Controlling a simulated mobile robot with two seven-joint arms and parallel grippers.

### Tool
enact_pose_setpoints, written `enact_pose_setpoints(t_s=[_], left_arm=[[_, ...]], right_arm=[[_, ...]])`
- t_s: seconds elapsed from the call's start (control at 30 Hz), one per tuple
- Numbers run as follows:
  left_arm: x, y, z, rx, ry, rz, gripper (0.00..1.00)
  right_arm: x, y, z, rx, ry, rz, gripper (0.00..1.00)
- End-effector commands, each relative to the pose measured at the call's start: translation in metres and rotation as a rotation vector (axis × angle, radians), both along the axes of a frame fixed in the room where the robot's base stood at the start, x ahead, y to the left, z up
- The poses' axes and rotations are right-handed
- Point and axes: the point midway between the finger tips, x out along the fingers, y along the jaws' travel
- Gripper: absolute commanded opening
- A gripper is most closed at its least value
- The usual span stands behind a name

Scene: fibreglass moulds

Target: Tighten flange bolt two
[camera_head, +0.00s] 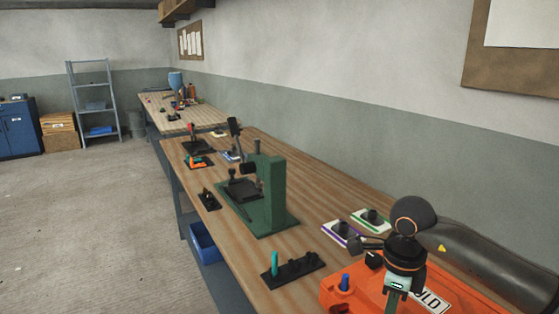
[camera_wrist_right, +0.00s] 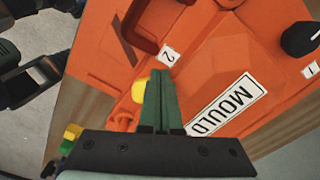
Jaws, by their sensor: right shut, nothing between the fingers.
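The orange mould (camera_head: 345,298) lies at the near end of the bench and fills much of the right wrist view (camera_wrist_right: 235,50), with a white MOULD plate (camera_wrist_right: 225,105). A small "2" label (camera_wrist_right: 170,54) is on it, just beyond my right fingertips. A yellow rounded part (camera_wrist_right: 139,91), possibly flange bolt two, shows beside the fingers and is partly hidden by them. A black knob (camera_wrist_right: 300,39) stands near the "1" label (camera_wrist_right: 310,70). My right gripper (camera_wrist_right: 160,74) is shut and empty over the mould; it also shows in the head view (camera_head: 394,302). My left gripper is out of view.
A green press (camera_head: 272,195) stands mid-bench. A black holder with a teal peg (camera_head: 292,270) lies near the mould. White trays with dark knobs (camera_head: 371,220) sit behind it. A blue knob (camera_head: 345,282) rises from the mould. A blue bin (camera_head: 204,243) is beside the bench.

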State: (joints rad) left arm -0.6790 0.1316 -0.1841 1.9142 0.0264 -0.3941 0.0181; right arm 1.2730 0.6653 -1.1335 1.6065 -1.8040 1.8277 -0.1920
Motion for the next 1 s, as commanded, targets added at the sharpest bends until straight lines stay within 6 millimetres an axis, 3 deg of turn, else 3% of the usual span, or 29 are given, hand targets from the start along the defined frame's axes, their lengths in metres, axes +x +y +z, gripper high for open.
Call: enact_pose_setpoints(t_s=[0.5,0.87,1.0], left_arm=[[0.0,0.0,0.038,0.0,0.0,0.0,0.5],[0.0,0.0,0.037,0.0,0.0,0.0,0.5],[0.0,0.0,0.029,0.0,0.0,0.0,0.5]], right_arm=[[0.0,0.002,0.058,0.004,-0.002,0.003,0.0],[0.0,0.003,0.059,0.005,-0.003,0.011,0.0],[0.003,0.019,0.059,0.012,-0.004,0.12,0.0]])
